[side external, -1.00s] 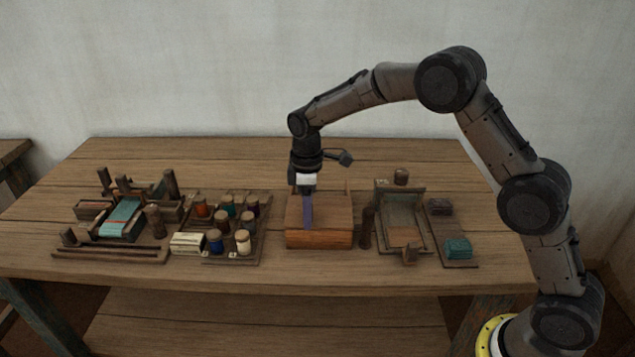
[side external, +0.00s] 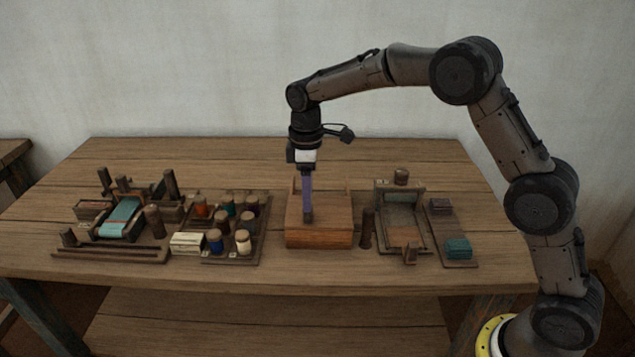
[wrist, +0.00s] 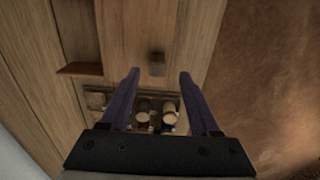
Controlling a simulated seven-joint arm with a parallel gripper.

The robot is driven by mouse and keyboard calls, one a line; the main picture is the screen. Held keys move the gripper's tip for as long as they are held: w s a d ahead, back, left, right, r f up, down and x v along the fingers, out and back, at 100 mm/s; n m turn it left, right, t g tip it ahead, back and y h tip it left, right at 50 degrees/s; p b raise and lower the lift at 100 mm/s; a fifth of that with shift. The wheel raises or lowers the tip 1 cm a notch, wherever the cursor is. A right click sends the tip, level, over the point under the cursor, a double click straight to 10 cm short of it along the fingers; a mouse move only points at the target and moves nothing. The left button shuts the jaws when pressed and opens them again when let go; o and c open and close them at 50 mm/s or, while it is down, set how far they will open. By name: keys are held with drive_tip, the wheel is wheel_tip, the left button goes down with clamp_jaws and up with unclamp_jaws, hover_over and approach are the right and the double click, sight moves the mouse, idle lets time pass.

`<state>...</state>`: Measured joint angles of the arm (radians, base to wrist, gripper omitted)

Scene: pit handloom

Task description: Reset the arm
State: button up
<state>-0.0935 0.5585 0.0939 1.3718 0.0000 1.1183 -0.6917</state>
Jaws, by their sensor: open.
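My gripper (side external: 308,220) points down over the wooden box (side external: 320,240) in the middle of the bench, with its purple-grey fingers in front of the box top in the side view. In the wrist view my gripper (wrist: 159,75) shows its two fingers wide apart with nothing held between them. I cannot tell the exact height of the fingertips above the box.
A small loom model (side external: 120,220) stands at the left of the bench (side external: 300,273). Beside it is a tray of several spools (side external: 243,242). Right of the box are a dark upright peg (side external: 367,228), a wooden frame (side external: 385,225) and a board with a teal block (side external: 459,249).

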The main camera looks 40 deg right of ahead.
drive_tip(key=shift+r, duration=0.6)
drive_tip(key=shift+r, duration=0.1)
drive_tip(key=s+d+r+t, duration=0.1)
drive_tip(key=s+r, duration=0.2)
drive_tip(key=r, duration=0.4)
drive_tip(key=s+d+r+t, duration=0.1)
drive_tip(key=s+r+t, duration=0.1)
drive_tip(key=s+r, duration=0.35)
drive_tip(key=s+d+r+m+t, duration=0.25)
drive_tip(key=s+r, duration=0.35)
drive_tip(key=s, duration=0.5)
drive_tip(key=s+f+m, duration=0.6)
drive_tip(key=s+f, duration=0.3)
drive_tip(key=s, duration=0.5)
drive_tip(key=shift+s, duration=0.25)
drive_tip(key=shift+o, duration=0.3)
drive_tip(key=shift+d+m, duration=0.1)
drive_tip(key=shift+m, duration=0.15)
